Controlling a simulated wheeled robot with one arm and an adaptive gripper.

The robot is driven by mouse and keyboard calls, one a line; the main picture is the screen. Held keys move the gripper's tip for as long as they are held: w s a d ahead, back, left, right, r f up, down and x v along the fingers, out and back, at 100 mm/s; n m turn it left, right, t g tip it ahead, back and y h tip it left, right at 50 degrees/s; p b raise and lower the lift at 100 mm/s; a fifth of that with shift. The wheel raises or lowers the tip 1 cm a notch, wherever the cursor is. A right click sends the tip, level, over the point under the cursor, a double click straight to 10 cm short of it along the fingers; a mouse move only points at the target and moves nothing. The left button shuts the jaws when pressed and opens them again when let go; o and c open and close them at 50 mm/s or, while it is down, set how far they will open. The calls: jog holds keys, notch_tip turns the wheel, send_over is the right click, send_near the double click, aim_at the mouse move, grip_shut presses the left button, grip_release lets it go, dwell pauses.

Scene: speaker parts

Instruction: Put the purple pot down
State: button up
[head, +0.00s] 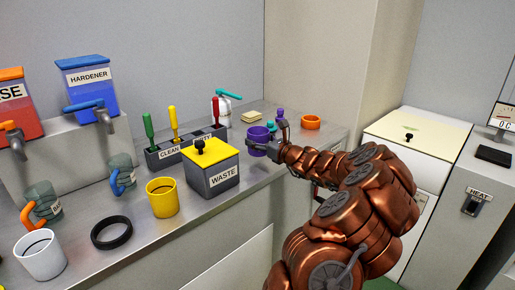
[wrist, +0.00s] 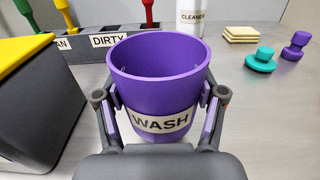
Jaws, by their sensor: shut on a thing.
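The purple pot (wrist: 161,92), labelled WASH, stands upright between the fingers of my gripper (wrist: 163,112) in the wrist view. The fingers press on its two sides. In the head view the purple pot (head: 259,139) is at the back of the steel counter, right of the WASTE box, partly hidden by my gripper (head: 270,148). Its inside looks empty in the wrist view. The pot's base is mostly hidden, so I cannot tell whether it touches the counter.
The WASTE box (head: 213,172) with a yellow lid stands close left of the pot. Behind are the CLEAN/DIRTY holder (head: 184,147), a CLEANER bottle (wrist: 190,17), sponges (wrist: 241,34), a teal stamp-like piece (wrist: 261,60) and a purple one (wrist: 296,45). An orange ring (head: 311,122) lies farther right.

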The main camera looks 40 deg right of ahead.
jog(key=shift+w+d, duration=0.15)
jog(key=shift+w, duration=0.05)
jog(key=shift+w+f, duration=0.1)
jog(key=shift+f, duration=1.6)
jog(key=shift+f, duration=0.15)
jog(key=o, duration=1.1)
jog(key=shift+o, duration=0.2)
jog(key=shift+s, duration=0.35)
jog(key=s, duration=1.1)
jog(key=shift+s, duration=0.2)
